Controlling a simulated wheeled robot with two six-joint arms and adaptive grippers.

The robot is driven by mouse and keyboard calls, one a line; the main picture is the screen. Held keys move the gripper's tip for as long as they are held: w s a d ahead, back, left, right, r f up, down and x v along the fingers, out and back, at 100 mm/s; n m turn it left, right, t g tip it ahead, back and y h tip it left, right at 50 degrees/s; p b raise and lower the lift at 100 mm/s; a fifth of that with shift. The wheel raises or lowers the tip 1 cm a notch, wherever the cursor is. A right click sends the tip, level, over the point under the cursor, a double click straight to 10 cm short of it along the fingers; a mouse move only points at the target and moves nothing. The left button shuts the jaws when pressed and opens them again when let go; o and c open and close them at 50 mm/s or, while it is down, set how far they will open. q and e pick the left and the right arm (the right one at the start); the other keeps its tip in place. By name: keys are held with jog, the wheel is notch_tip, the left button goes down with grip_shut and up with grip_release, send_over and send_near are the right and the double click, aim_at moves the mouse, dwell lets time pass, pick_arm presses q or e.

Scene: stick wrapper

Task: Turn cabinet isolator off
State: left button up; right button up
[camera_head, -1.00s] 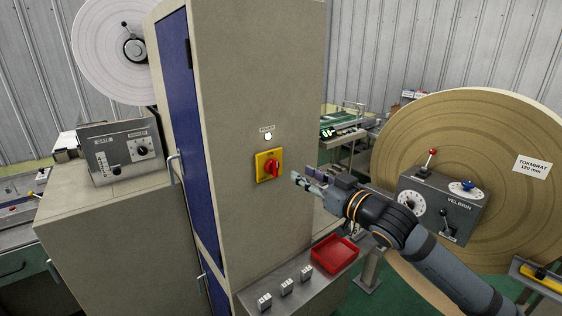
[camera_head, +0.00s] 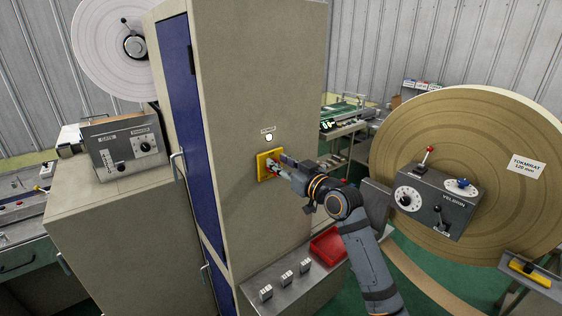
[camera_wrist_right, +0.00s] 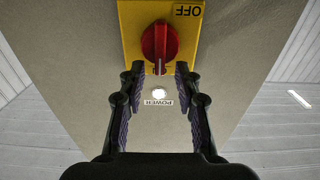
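The cabinet isolator is a red rotary knob (camera_wrist_right: 160,45) on a yellow plate (camera_head: 264,173) on the beige face of the cabinet (camera_head: 262,80). In the right wrist view the plate looks upside down, with OFF printed at its upper right. The lit white power lamp (camera_head: 268,138) sits above the plate. My right gripper (camera_head: 275,165) is at the isolator and partly hides the knob in the head view. In the right wrist view its two fingers (camera_wrist_right: 160,74) are apart, one on either side of the knob's near end; I cannot tell whether they touch it. My left gripper is not in view.
A grey control box (camera_head: 125,145) sits on the lower cabinet at left.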

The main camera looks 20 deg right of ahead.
grip_shut()
jog(key=n+b, duration=0.3)
jog(key=n, duration=0.1)
jog(key=a+f+n+b, duration=0.1)
jog(key=n+b, duration=0.3)
jog(key=s+a+f+n+b, duration=0.1)
jog(key=n+b, duration=0.2)
jog(key=n, duration=0.2)
jog(key=shift+a+b, duration=0.1)
jog(key=shift+b, duration=0.3)
jog(key=shift+a+f+n+b, duration=0.1)
jog(key=shift+f+n+b, duration=0.1)
jog(key=shift+n+b, duration=0.7)
jog(key=shift+f+n+b, duration=0.2)
jog(key=shift+n+b, duration=0.15)
jog(key=shift+n, duration=1.05)
